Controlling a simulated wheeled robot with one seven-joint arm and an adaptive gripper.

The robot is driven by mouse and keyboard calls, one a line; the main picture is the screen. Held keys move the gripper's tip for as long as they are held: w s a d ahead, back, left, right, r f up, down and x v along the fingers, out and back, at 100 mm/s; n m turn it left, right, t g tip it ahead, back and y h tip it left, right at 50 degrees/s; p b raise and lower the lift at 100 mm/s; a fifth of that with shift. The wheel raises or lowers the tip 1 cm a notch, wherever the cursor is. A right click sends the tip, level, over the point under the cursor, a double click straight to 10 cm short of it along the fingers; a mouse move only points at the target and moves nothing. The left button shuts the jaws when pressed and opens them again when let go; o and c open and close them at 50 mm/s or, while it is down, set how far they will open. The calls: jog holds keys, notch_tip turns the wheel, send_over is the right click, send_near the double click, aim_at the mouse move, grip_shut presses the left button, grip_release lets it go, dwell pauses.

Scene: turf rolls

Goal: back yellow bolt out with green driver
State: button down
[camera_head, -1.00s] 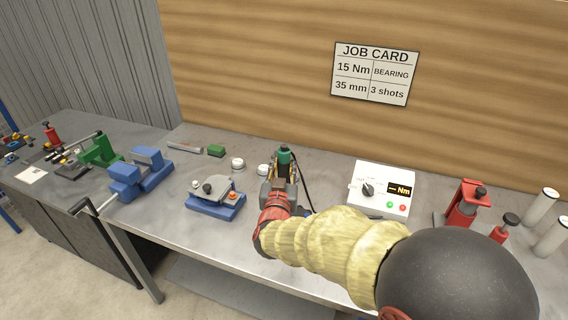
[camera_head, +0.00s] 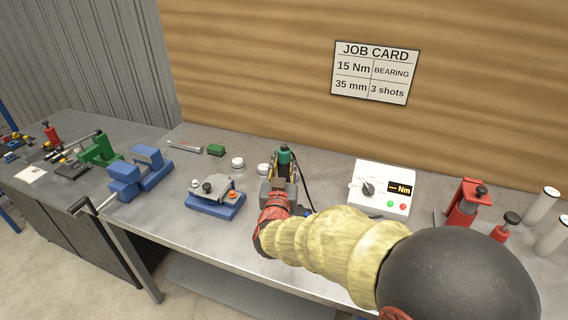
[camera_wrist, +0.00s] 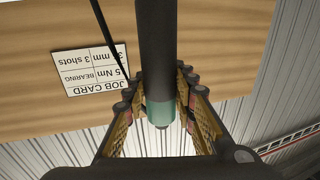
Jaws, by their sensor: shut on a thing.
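The green driver (camera_head: 284,157) stands upright in my gripper (camera_head: 280,172), with its dark cap at the top and a black cable trailing to the right. In the wrist view the driver's green band (camera_wrist: 160,112) sits between the two fingers, and its dark body runs up through the picture. My gripper (camera_wrist: 162,105) is shut on it. A blue fixture (camera_head: 217,205) with a grey plate and an orange-red knob stands left of my gripper, apart from it. I cannot make out a yellow bolt; the driver's lower end is hidden by my gripper and arm.
A white torque controller box (camera_head: 381,188) stands to the right, with a red press (camera_head: 466,203) beyond it. White round pieces (camera_head: 238,163) and a green block (camera_head: 216,150) lie behind the fixture. A blue vise (camera_head: 140,175) is at the left. The job card (camera_head: 375,73) hangs on the wall.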

jog(key=shift+f, duration=0.3)
dwell(0.8)
jog(key=shift+r, duration=0.25)
dwell(5.5)
